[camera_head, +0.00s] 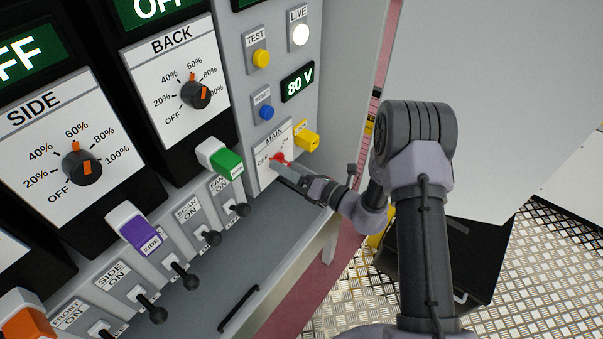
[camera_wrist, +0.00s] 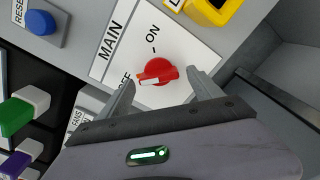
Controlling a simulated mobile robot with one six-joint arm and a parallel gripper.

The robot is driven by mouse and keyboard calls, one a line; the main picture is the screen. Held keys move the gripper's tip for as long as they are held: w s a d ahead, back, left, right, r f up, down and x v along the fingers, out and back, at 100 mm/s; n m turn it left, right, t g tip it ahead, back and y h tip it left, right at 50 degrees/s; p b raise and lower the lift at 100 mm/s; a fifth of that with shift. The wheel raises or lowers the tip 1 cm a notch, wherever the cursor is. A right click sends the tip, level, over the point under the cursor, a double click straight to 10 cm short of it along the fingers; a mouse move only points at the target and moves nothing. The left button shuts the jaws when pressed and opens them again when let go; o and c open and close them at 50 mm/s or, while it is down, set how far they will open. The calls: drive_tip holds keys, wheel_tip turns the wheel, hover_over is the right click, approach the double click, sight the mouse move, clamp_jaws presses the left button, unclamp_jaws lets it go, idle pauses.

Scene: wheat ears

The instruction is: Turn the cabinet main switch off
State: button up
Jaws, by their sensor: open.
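The main switch is a red rotary knob (camera_wrist: 157,72) on a white plate marked MAIN, ON and OFF. In the wrist view its white mark lies at the left end of the handle, on the OFF side. The knob also shows in the head view (camera_head: 277,158), partly hidden by my gripper (camera_head: 284,164). In the wrist view my gripper (camera_wrist: 161,80) is open, with one finger on each side of the knob. Whether either finger touches it, I cannot tell.
A yellow switch (camera_head: 306,138) sits just right of the MAIN plate. A blue RESET button (camera_head: 266,112) and a lit 80 V display (camera_head: 298,84) are above. The LIVE lamp (camera_head: 300,35) is white. A green switch (camera_head: 228,162) and several black toggles are left.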

drive_tip(key=p+v, duration=0.3)
drive_tip(key=v, duration=1.4)
drive_tip(key=s+a+r+n+g+h, duration=0.1)
drive_tip(key=s+a+r+n+g, duration=0.3)
drive_tip(key=s+r+n+g, duration=0.4)
drive_tip(key=s+a+r+n+g+h, duration=0.1)
drive_tip(key=s+a+r+n+g, duration=0.2)
drive_tip(key=a+r+n, duration=0.45)
drive_tip(key=s+d+r+n+t+h+b, duration=0.1)
drive_tip(key=s+d+r+n+t+h, duration=0.4)
drive_tip(key=n, duration=0.9)
drive_tip(key=s+d+r+h, duration=0.2)
drive_tip(key=s+d+h, duration=0.2)
drive_tip(key=d+h, duration=0.1)
drive_tip(key=shift+d+r+t, duration=0.2)
drive_tip(key=shift+d+t, duration=0.15)
drive_tip(key=shift+t, duration=0.05)
